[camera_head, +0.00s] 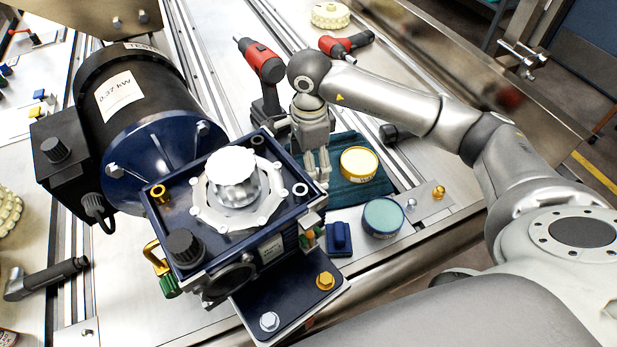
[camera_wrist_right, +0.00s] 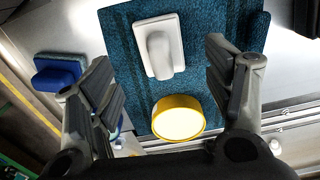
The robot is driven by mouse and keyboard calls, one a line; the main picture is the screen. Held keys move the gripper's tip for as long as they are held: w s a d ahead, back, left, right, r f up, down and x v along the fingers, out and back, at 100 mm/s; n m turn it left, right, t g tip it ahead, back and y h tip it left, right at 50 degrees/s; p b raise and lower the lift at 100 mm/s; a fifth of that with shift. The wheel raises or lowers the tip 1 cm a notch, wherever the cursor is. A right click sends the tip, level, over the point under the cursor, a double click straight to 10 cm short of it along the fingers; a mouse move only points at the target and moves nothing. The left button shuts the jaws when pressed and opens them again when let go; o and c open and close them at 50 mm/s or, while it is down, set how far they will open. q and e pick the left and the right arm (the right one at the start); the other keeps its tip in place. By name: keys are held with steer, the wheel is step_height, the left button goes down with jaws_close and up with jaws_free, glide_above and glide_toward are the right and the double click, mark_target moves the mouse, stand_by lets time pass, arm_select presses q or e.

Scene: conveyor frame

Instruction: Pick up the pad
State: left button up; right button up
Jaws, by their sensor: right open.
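A white pad with a raised rounded grip (camera_wrist_right: 160,50) lies on a dark teal cloth (camera_wrist_right: 125,65) in the right wrist view. A blue pad with a raised grip (camera_wrist_right: 58,75) lies off the cloth to the left; it also shows in the head view (camera_head: 340,238), beside the gearbox. My right gripper (camera_wrist_right: 158,65) is open, its fingers spread to either side of the white pad, apparently above it and not touching. In the head view the right gripper (camera_head: 318,172) points down over the cloth's left part (camera_head: 345,190) and hides the white pad. My left gripper is not in view.
A yellow tin (camera_head: 360,163) sits on the cloth close to the white pad. A teal-topped tin (camera_head: 383,216) stands nearby. The blue gearbox (camera_head: 285,240) with its black motor (camera_head: 130,90) is close on the left. A red-black drill (camera_head: 262,65) stands behind the gripper.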

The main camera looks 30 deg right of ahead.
step_height(320, 180, down, 4)
steer(key=shift+d+f+p, duration=0.1)
steer(key=shift+p, duration=0.35)
steer(key=shift+f, duration=0.6)
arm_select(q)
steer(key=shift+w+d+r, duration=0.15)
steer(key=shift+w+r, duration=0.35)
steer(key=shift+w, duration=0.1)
arm_select(e)
steer(key=c, duration=1.1)
